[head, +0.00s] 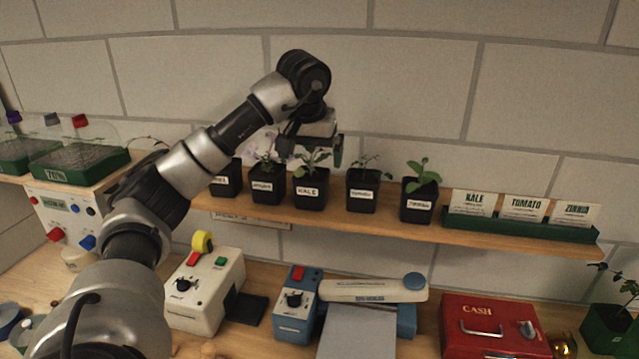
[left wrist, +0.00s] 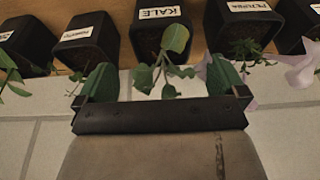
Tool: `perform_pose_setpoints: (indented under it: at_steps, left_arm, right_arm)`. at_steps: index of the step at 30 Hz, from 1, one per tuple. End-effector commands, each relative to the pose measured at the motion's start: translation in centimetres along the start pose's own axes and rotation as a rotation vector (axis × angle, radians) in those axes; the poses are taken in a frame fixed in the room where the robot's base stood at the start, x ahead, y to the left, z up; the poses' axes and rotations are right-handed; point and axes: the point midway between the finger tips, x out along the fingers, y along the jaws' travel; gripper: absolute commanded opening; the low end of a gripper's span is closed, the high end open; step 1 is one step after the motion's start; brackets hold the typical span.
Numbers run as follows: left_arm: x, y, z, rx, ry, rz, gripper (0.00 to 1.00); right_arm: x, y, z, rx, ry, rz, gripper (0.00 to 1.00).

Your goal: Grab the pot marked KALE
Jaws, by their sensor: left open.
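The pot marked KALE (head: 309,195) is a black square pot with a white label and a leafy green seedling, standing upright on the wooden shelf in the head view. In the left wrist view the same KALE pot (left wrist: 150,38) is at top centre. My left gripper (head: 312,148) is above the pot, at the height of its leaves. In the left wrist view its green-tipped fingers (left wrist: 163,80) are spread wide, with kale leaves showing between them. The fingers appear clear of the pot body. My right gripper is in neither view.
A flowering pot (head: 268,190) stands close left of the KALE pot, and another seedling pot (head: 361,196) stands to its right. Further right are a leafy pot (head: 417,205) and a green seed-packet tray (head: 520,232). The wall is close behind the shelf.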

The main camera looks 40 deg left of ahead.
Motion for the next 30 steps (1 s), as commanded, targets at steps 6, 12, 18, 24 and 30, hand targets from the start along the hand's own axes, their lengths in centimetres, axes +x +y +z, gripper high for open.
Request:
perform_pose_setpoints:
  at_steps: [6,12,18,24,30]
  left_arm:
    - [2.5,-0.1,0.0,-0.001,-0.001,-0.001,1.0]
    - [4.3,-0.2,0.2,0.0,-0.006,-0.004,1.0]
    - [7.1,-0.3,0.4,-0.002,-0.002,-0.002,1.0]
    - [7.9,-0.2,0.4,-0.001,0.001,0.0,1.0]
    - [7.9,-0.2,0.4,-0.001,0.001,0.0,0.86]
  right_arm:
    - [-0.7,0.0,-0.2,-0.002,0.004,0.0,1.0]
    - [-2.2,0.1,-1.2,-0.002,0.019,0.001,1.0]
    - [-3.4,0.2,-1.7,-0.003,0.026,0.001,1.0]
    - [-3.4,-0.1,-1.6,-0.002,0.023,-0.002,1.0]
    - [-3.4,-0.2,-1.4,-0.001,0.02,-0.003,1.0]
